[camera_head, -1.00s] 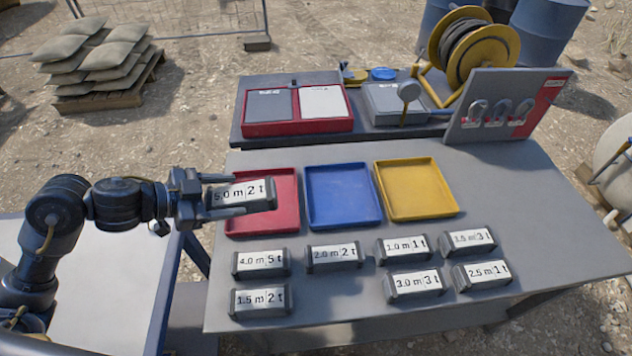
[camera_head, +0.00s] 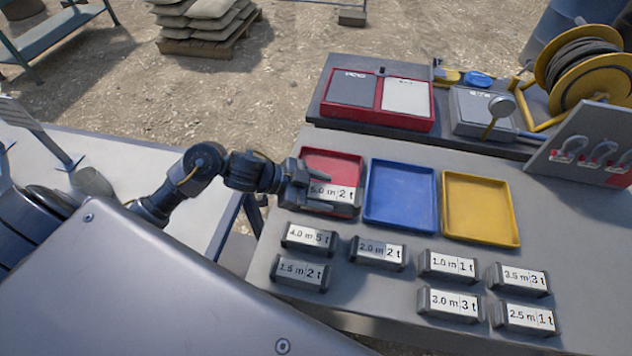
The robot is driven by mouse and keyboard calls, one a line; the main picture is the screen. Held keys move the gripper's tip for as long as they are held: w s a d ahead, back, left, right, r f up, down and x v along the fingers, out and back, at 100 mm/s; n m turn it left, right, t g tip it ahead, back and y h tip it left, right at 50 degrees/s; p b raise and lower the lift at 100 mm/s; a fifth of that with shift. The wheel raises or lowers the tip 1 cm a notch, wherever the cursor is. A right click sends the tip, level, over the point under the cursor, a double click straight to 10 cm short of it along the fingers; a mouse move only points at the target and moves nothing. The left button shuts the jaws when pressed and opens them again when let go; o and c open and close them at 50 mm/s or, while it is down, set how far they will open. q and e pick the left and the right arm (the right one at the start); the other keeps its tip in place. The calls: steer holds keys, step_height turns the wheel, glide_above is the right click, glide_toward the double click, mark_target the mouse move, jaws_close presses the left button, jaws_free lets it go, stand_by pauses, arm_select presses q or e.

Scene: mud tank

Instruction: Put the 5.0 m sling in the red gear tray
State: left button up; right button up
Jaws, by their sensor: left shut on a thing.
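The 5.0 m sling (camera_head: 334,193) is a dark block with a white label reading "5.0 m 2 t". My left gripper (camera_head: 322,192) is shut on it and holds it over the front part of the red gear tray (camera_head: 331,160). Whether the sling touches the tray floor I cannot tell. The back of the red tray shows bare. My right gripper is not in view.
The blue tray (camera_head: 400,194) and yellow tray (camera_head: 479,208) stand empty to the right. Several other labelled slings, such as the 4.0 m one (camera_head: 309,238), lie in front of the trays. A red-framed case (camera_head: 378,99) and hose reel (camera_head: 583,62) stand behind.

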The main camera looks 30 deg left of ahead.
arm_select(q)
steer(key=w+a+f, duration=0.4)
steer(key=w+f, duration=0.1)
steer(key=w+a+f+p, duration=0.1)
steer(key=w+a+f, duration=0.1)
steer(key=shift+w+f, duration=0.2)
steer(key=shift+w+a+f, duration=0.1)
steer(key=shift+w+f, duration=0.1)
steer(key=shift+f, duration=0.2)
steer(key=shift+c, duration=0.2)
step_height(320, 180, down, 2)
steer(key=shift+f+p, duration=0.1)
steer(key=shift+p, duration=0.4)
steer(key=shift+f, duration=0.25)
steer(key=shift+f, duration=0.15)
steer(key=o, duration=1.8)
steer(key=shift+s, duration=0.1)
